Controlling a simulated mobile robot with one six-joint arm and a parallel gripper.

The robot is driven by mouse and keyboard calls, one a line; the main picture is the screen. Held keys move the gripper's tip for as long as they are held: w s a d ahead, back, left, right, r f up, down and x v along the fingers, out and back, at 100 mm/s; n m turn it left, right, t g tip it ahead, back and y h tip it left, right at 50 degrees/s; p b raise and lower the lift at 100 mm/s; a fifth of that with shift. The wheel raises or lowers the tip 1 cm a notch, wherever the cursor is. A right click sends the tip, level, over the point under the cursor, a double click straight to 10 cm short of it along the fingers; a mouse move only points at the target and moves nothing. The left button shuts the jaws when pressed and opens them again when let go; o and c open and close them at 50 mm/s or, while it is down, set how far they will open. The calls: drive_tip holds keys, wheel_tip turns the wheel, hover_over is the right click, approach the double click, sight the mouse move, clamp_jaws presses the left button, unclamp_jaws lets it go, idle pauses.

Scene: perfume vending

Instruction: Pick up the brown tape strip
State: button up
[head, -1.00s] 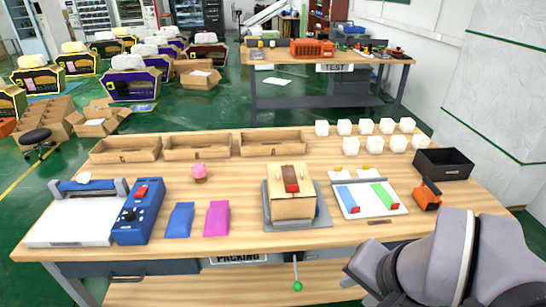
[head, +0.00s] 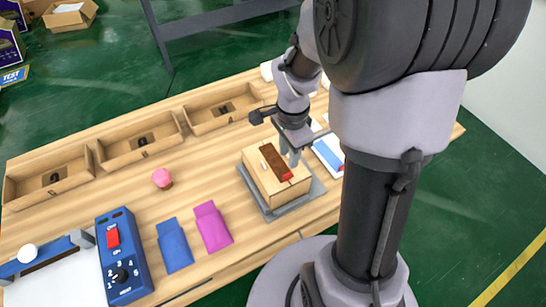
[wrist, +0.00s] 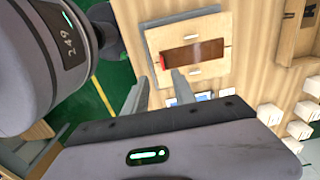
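The brown tape strip (head: 273,157) lies flat on the lid of the light wooden box (head: 254,183), with a red end (head: 287,176) toward the front. In the wrist view the strip (wrist: 196,53) spans the lid between two small pale marks, its red end (wrist: 162,63) at the left. My gripper (head: 290,156) is above the box's right side. In the wrist view my gripper (wrist: 162,76) is open and empty, its two fingers apart. The red end shows just beyond the gap between the fingertips. I cannot tell the exact height above the strip.
The box stands on a grey base (head: 315,190). A magenta pouch (head: 213,227), a blue pouch (head: 174,245) and a blue control box (head: 123,258) are to its left. Wooden trays (head: 139,143) line the back. White blocks (wrist: 270,114) show in the wrist view. My arm hides the table's right side.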

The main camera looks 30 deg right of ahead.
sight(288, 174)
drive_tip(key=f+b, duration=0.1)
drive_tip(key=f, duration=0.2)
drive_tip(key=f+b, duration=0.1)
drive_tip(key=f, duration=0.3)
drive_tip(key=f+b, duration=0.1)
drive_tip(key=f, duration=0.3)
drive_tip(key=shift+w+d, duration=0.25)
drive_tip(key=shift+w, duration=0.05)
drive_tip(key=shift+r, duration=0.1)
clamp_jaws()
